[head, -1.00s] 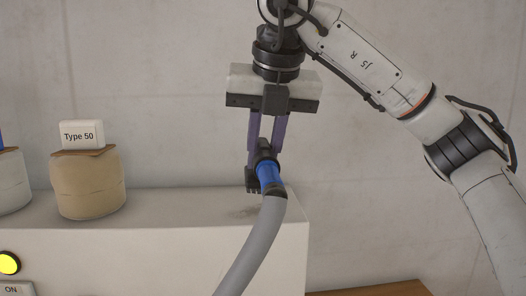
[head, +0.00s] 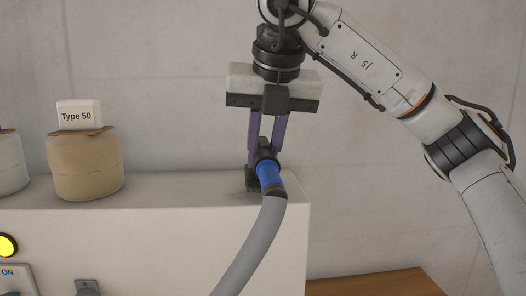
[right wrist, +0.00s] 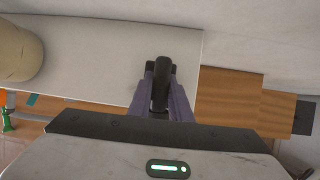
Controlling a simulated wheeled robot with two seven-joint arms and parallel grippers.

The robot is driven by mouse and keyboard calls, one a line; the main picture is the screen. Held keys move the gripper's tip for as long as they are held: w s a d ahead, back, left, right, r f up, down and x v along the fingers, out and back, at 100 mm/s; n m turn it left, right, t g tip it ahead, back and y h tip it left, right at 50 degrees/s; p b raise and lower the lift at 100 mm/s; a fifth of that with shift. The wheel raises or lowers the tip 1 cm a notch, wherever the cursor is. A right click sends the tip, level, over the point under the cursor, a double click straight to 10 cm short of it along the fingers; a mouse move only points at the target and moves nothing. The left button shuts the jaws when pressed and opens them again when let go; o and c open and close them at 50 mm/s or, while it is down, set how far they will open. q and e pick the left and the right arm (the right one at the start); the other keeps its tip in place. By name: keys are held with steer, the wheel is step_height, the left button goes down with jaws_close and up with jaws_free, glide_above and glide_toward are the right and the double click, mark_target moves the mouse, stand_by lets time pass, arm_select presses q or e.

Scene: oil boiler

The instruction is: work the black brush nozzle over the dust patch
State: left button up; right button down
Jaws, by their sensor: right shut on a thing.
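My right gripper (head: 265,150) is shut on the black brush nozzle (head: 251,180), with the fingers pointing down. The nozzle is at the top surface of the white boiler casing (head: 160,195), near its right end, and appears to touch it. A blue collar (head: 269,176) joins the nozzle to a grey hose (head: 252,242) that hangs down in front. The dust patch (head: 235,193) shows as a faint smudge left of and under the bristles, partly hidden. In the right wrist view the nozzle (right wrist: 162,82) sits between the fingers. My left gripper is out of view.
A tan sack (head: 85,167) with a "Type 50" label block (head: 79,114) stands left on the casing, with clear surface between it and the nozzle. A pale sack (head: 10,165) is farther left. A yellow button (head: 7,245) is on the front. A wall stands behind.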

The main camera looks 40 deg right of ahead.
steer(key=shift+f+b, duration=0.5)
steer(key=shift+f, duration=0.1)
stand_by(1.1)
